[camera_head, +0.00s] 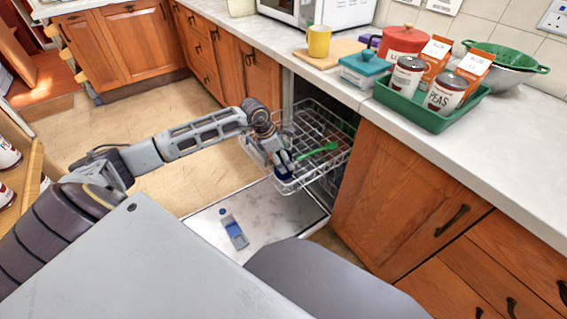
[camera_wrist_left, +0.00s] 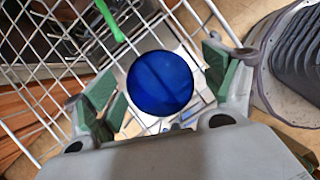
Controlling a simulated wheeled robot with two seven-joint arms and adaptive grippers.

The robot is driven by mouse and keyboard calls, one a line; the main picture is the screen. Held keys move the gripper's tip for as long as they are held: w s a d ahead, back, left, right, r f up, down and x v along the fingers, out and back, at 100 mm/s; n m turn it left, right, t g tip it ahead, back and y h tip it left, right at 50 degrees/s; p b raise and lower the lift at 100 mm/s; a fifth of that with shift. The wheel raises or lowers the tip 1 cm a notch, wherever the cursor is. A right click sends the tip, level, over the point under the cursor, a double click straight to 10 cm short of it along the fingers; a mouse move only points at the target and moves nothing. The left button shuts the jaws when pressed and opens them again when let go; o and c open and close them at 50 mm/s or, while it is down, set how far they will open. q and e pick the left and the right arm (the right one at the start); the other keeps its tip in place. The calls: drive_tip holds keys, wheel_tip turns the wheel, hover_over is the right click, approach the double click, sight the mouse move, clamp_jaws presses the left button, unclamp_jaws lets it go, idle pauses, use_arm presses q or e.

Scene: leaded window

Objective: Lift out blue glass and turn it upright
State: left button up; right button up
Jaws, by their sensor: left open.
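The blue glass (camera_head: 284,173) sits in the wire dishwasher rack (camera_head: 325,125), partly hidden by my left gripper in the head view. In the left wrist view the glass (camera_wrist_left: 160,83) shows as a round, dark blue disc; it appears to be upside down with its base facing the camera. My left gripper (camera_head: 279,160) is over the rack at the glass. In the wrist view its green-padded fingers are open, one on each side of the glass, with gaps between. My right gripper is not in view.
A green utensil (camera_head: 318,151) lies in the rack close beside the glass.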

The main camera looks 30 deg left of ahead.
use_arm(q)
drive_tip(key=x, duration=0.2)
drive_tip(key=shift+w+d+f+b, duration=0.1)
drive_tip(key=shift+d+f+b, duration=0.05)
drive_tip(key=shift+f+b, duration=0.25)
drive_tip(key=shift+w+d+f, duration=0.1)
drive_tip(key=shift+w+f, duration=0.05)
drive_tip(key=shift+f, duration=0.25)
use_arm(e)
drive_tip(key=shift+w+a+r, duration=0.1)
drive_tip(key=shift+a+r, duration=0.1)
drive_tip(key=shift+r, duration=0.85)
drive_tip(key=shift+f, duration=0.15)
use_arm(q)
drive_tip(key=c, duration=1.2)
drive_tip(key=shift+c, duration=0.3)
drive_tip(key=shift+r, duration=0.1)
